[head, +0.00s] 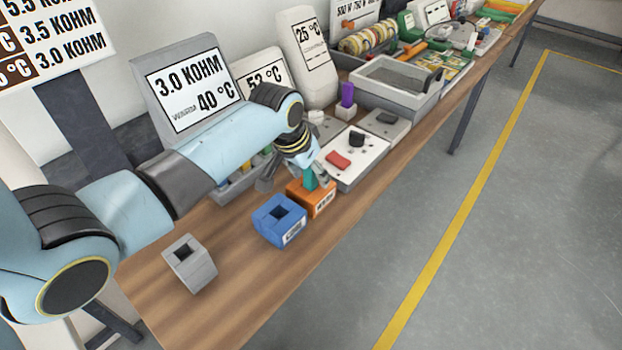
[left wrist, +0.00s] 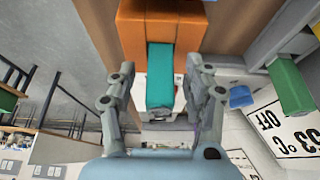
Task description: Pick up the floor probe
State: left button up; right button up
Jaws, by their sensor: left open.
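A teal probe (head: 309,179) stands in an orange holder block (head: 322,203) on the bench; no label names it as the floor probe. My left gripper (head: 290,178) is at this probe, partly hiding it in the head view. In the left wrist view the teal probe (left wrist: 160,75) lies between the two open fingers of my left gripper (left wrist: 163,88). There the orange holder (left wrist: 160,25) is at the top. I see gaps beside the probe and cannot tell whether either finger touches it. My right gripper is not in view.
An empty blue holder (head: 280,220) stands just left of the orange one, and a grey holder (head: 189,263) is nearer. A white panel (head: 357,160) with a red piece (head: 338,160) lies to the right. A purple piece (head: 347,95) stands behind. The front bench edge is clear.

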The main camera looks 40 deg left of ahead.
pick_arm(q)
jog(key=shift+r, duration=0.1)
grip_shut()
dwell(0.3)
